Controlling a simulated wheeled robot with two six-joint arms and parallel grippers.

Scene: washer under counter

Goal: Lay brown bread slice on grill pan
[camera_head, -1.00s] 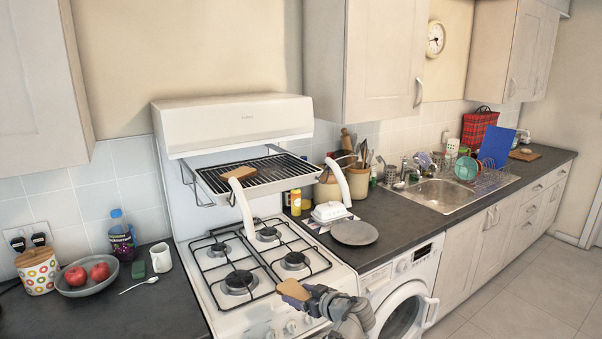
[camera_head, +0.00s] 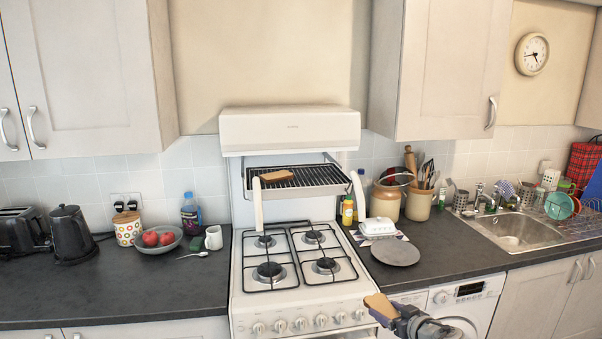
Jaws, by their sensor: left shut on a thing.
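A brown bread slice (camera_head: 380,305) is in my left gripper (camera_head: 397,313), low in the head view, in front of the cooker's right side and the washer. The gripper is shut on the slice's edge, and the slice points up and left. The grill pan (camera_head: 323,183) is a wire rack in a shallow tray under the cooker's raised hood, with two white handles pointing forward. Another brown slice (camera_head: 277,177) lies on the left part of its rack. The middle and right of the rack are bare. My right gripper is not in view.
The gas hob (camera_head: 297,270) with several burners is below the grill.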

